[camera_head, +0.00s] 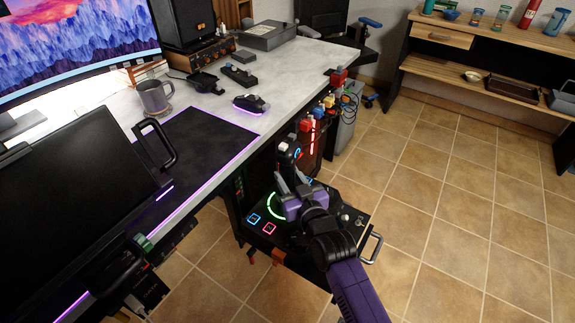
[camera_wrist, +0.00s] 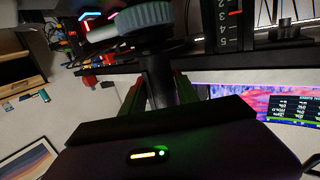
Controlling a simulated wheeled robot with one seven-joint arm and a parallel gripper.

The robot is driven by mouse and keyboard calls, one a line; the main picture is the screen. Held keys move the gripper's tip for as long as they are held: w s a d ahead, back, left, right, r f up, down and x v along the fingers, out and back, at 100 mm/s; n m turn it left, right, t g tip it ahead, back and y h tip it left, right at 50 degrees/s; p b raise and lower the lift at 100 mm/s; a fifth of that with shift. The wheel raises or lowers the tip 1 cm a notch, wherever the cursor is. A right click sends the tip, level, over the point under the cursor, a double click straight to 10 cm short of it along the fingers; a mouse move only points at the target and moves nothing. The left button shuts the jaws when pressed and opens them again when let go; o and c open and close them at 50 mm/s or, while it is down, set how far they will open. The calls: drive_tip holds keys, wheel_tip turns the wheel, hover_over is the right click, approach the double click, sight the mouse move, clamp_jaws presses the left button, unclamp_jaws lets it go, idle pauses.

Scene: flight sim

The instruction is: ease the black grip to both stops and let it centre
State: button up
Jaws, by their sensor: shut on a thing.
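In the wrist view the dark shaft (camera_wrist: 158,80) stands between my two fingers (camera_wrist: 157,96), with a grey ribbed collar (camera_wrist: 146,18) at the upper edge. The grip looks close to upright, but its exact tilt cannot be told. My gripper hides the grip's base.
The panel has a green ring, lit blue and pink squares, and a metal handle (camera_head: 372,248) at its right. The desk (camera_head: 200,120) holds a mug (camera_head: 155,97) and mouse (camera_head: 251,104). Tiled floor (camera_head: 450,220) is open on the right.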

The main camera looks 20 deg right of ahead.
drive_tip(key=shift+a+f+b, duration=0.15)
drive_tip(key=shift+f+b, duration=0.1)
drive_tip(key=shift+b, duration=0.15)
drive_tip(key=shift+a+f+b, duration=0.1)
drive_tip(key=shift+a+b, duration=0.1)
drive_tip(key=shift+b, duration=0.9)
drive_tip(key=shift+d+m+h+b, duration=0.15)
drive_tip(key=shift+m+h+b, duration=0.45)
drive_tip(key=shift+b, duration=0.45)
drive_tip(key=h+b, duration=0.1)
drive_tip(key=b, duration=0.2)
drive_tip(key=shift+r+m, duration=0.25)
drive_tip(key=shift+m, duration=0.05)
clamp_jaws()
